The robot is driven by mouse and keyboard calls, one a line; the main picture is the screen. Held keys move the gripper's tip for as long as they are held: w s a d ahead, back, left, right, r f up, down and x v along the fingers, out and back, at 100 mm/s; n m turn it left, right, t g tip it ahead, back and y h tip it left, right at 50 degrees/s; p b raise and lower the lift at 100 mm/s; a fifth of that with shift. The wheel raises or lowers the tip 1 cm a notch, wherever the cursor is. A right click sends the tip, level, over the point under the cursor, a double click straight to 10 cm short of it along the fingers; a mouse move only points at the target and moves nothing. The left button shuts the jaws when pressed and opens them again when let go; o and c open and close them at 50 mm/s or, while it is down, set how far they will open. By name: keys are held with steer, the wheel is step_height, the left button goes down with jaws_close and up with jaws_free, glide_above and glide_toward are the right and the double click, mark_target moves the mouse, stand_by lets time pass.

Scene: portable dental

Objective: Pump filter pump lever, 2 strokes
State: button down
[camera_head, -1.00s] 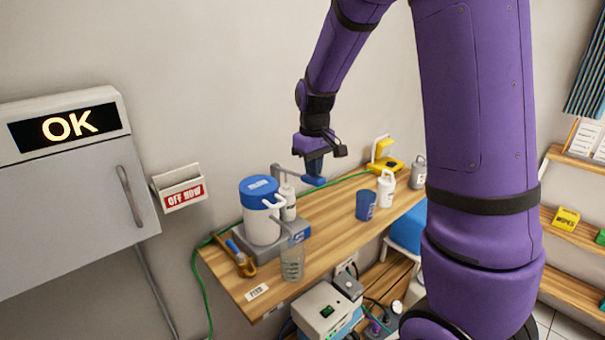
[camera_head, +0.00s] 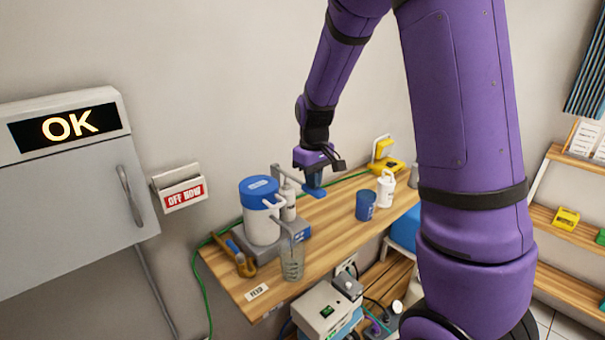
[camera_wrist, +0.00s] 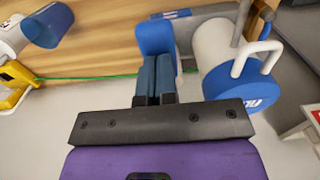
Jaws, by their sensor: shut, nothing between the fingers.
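The filter pump (camera_head: 262,220) is a white canister with a blue lid on a grey base, at the left part of the wooden bench. Its grey lever arm (camera_head: 290,178) slopes down to a blue handle (camera_head: 315,193) on the right. My gripper (camera_head: 314,184) is shut and empty, pointing down onto the top of the blue handle and apparently touching it. In the wrist view, my shut fingers (camera_wrist: 156,82) reach to the blue handle (camera_wrist: 155,38), and the pump canister (camera_wrist: 213,45) is right of them.
A clear bottle (camera_head: 292,263) stands before the pump. A blue cup (camera_head: 366,205), a white jug (camera_head: 386,188) and a yellow device (camera_head: 386,160) are to the right. A brush-like tool (camera_head: 240,258) lies left. A green cord (camera_head: 340,182) runs along the wall.

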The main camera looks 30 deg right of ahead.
steer(key=shift+f, duration=1.05)
steer(key=shift+r, duration=4.1)
steer(key=shift+f, duration=4.1)
steer(key=shift+r, duration=4.1)
